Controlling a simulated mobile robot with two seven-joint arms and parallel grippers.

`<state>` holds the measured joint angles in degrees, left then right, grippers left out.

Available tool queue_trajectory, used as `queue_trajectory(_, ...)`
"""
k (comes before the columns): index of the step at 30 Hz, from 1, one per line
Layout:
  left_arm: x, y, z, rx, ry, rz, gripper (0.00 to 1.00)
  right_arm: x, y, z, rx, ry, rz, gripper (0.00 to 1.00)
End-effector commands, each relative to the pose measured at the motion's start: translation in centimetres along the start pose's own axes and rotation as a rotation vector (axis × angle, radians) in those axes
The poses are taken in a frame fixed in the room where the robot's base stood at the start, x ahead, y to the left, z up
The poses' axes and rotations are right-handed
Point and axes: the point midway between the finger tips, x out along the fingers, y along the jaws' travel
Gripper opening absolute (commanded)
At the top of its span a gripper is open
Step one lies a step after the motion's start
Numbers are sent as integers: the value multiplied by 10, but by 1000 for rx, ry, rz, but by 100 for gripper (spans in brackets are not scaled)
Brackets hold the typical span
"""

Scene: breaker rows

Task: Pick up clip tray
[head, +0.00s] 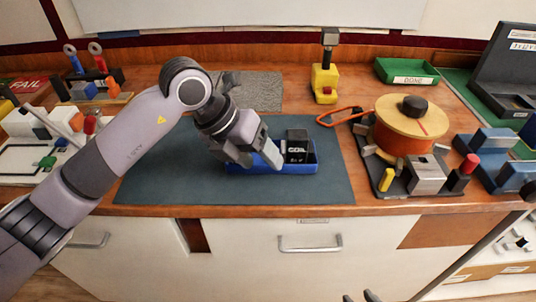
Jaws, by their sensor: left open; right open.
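A shallow blue tray (303,167), which I take to be the clip tray, sits on the dark mat near the counter's front edge. A black block (297,146) with pale lettering stands in its right part. My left gripper (254,160) is open over the left part of the tray, its fingers pointing down and right. It hides much of that part, and I cannot tell whether the fingers touch the tray. Only dark tips of my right gripper (362,297) show at the bottom edge, open, low in front of the cabinet and away from the tray.
The dark mat (160,175) is clear around the tray. To the right stand an orange spool (405,130) and a fixture with a metal block (427,174). A yellow stand (325,82) and a green "DONE" tray (407,72) are at the back. Boards with parts lie left.

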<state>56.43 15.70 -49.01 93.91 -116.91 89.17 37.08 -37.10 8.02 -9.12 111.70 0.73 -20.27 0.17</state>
Motion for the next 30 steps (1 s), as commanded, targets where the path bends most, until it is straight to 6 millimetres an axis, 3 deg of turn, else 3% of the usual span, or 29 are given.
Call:
queue_trajectory(1, -11, 16, 10, 5, -20, 114, 61, 2, 0, 3, 0, 0, 0, 43)
queue_trajectory(4, -30, 40, 23, -9, -48, 280, 61, 3, 0, 4, 0, 0, 0, 43)
queue_trajectory(11, -52, 61, 35, -35, -82, 436, 61, 3, 0, 5, 1, -1, 0, 43)
queue_trajectory(30, 12, 82, 50, -35, -81, 436, 61, -7, 0, -8, 1, -3, 0, 43)
